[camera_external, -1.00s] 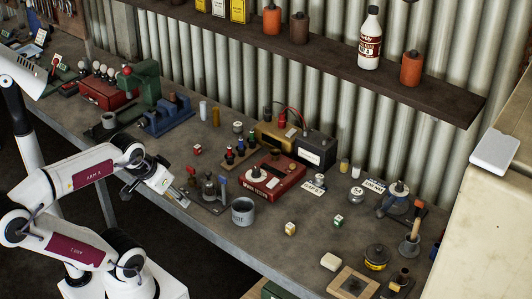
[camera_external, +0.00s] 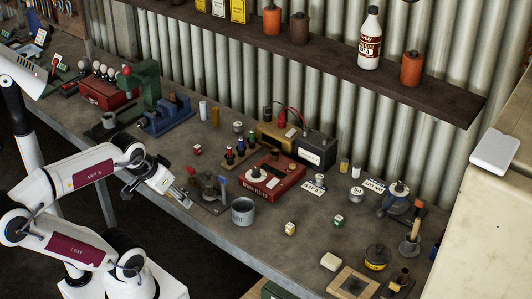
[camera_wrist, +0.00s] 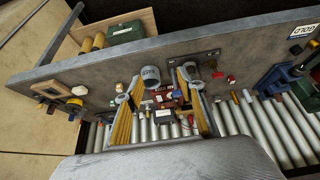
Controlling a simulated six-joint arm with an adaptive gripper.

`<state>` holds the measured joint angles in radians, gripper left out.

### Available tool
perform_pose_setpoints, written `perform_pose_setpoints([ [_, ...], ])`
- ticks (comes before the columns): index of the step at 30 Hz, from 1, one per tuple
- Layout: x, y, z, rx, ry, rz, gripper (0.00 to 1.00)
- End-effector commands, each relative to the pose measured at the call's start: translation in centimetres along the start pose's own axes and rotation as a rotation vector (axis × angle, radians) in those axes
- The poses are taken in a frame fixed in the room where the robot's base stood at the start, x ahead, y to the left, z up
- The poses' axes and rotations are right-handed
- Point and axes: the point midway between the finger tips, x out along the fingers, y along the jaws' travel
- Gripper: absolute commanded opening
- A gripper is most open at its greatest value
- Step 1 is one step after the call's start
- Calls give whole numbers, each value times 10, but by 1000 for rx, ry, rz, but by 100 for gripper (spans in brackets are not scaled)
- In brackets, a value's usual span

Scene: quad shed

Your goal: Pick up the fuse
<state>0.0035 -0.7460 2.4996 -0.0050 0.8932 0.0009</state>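I cannot tell for certain which thing is the fuse. My gripper (camera_external: 182,194) is at the bench's front edge, left of the grey cup (camera_external: 242,211). In the wrist view my gripper (camera_wrist: 158,78) has its two fingers wide apart, with nothing held between them; the cup (camera_wrist: 151,74) shows beyond them.
A red box (camera_external: 272,180), a black battery-like box (camera_external: 311,151), a row of coloured terminals (camera_external: 240,151) and a lever switch (camera_external: 208,190) crowd the middle of the bench. A blue vise (camera_external: 170,116) stands left. The bench front right of the cup is fairly clear.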

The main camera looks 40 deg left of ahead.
Motion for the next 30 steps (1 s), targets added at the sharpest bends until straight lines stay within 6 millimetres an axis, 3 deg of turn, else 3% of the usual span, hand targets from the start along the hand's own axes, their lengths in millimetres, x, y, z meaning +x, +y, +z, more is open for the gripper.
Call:
perform_pose_setpoints([
  [8, 14, 31, -28, 13, 44, 89, 39],
  [21, 54, 130, -105, -29, 181, 311, 39],
  [30, 84, 185, -141, -106, 259, 379, 39],
])
